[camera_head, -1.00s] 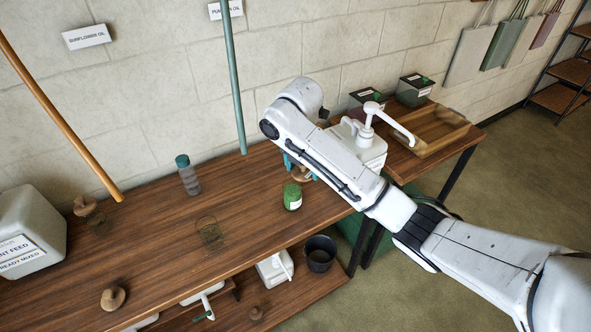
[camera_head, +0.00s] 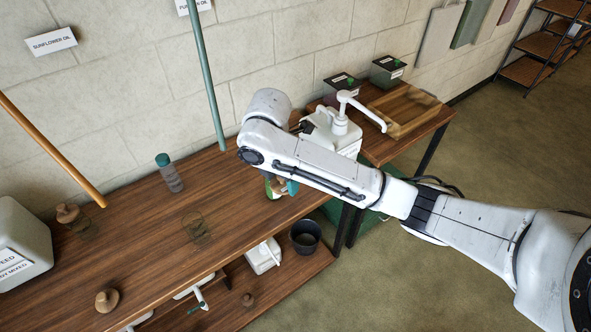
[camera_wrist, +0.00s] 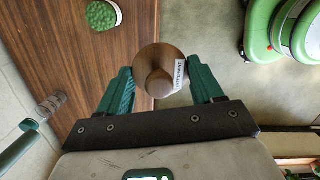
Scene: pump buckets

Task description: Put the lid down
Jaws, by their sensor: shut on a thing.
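My gripper (camera_wrist: 160,82) has its teal fingers shut on a brown wooden lid (camera_wrist: 155,62) with a round knob and a small white label in the wrist view. The lid is near the table's front edge in that view. In the head view my gripper (camera_head: 288,187) is mostly behind my arm, and the held lid is hidden. A glass jar with green contents (camera_wrist: 103,14) stands open on the table, apart from the lid. It also shows in the head view (camera_head: 270,188), partly covered by my arm.
The wooden table (camera_head: 140,235) holds a clear glass jar (camera_head: 197,230), a green-capped bottle (camera_head: 168,172) and two more wooden lids (camera_head: 106,300). A white pump bucket (camera_head: 335,130) stands to the right. Bare tabletop lies left of the green jar.

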